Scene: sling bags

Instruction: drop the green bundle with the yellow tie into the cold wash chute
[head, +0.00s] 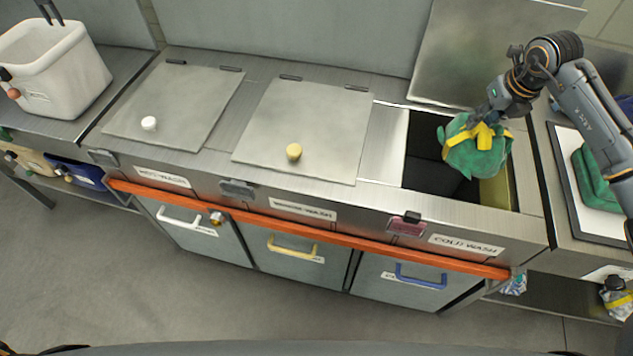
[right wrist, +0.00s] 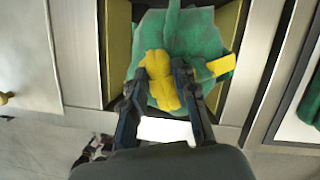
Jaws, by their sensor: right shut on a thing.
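The green bundle with the yellow tie (head: 478,155) is over the open cold wash chute (head: 425,160), towards the right side of its opening. My right gripper (head: 487,122) is shut on the bundle at its yellow tie. In the right wrist view, my gripper's two fingers (right wrist: 162,85) close on the yellow tie, with the green cloth (right wrist: 190,35) around it. The chute's lid (head: 478,50) stands raised at the back, and its inside is dark. My left gripper (head: 48,12) shows only as two dark fingertips, apart and empty, at the top left edge.
Two closed lids with a white knob (head: 149,123) and a yellow knob (head: 293,151) lie to the left. A white bin (head: 52,68) stands far left. Folded green cloth (head: 597,178) lies on a tray at right. An orange rail (head: 300,229) runs along the front.

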